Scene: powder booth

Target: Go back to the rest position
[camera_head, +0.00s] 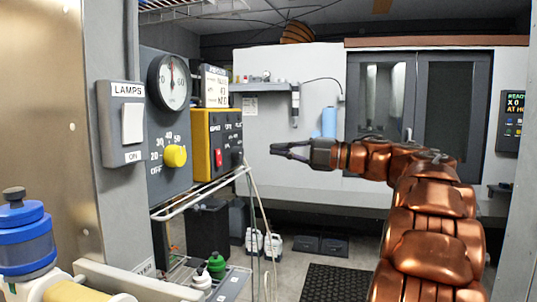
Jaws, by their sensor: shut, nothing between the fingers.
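My gripper (290,151) is at the end of my copper-coloured arm, which comes up from the lower right and bends to the left. The gripper points left, with its dark fingers shut and nothing held. It is in the air to the right of the yellow control box (201,147), apart from it. No rest position is marked in the picture.
At the left are a lamps switch (132,122), a round gauge (173,82) and a yellow knob (176,156). A wire rack (200,192) juts out below the control box. Dark doors (450,110) are behind my arm. A dark mat (337,283) lies on the floor.

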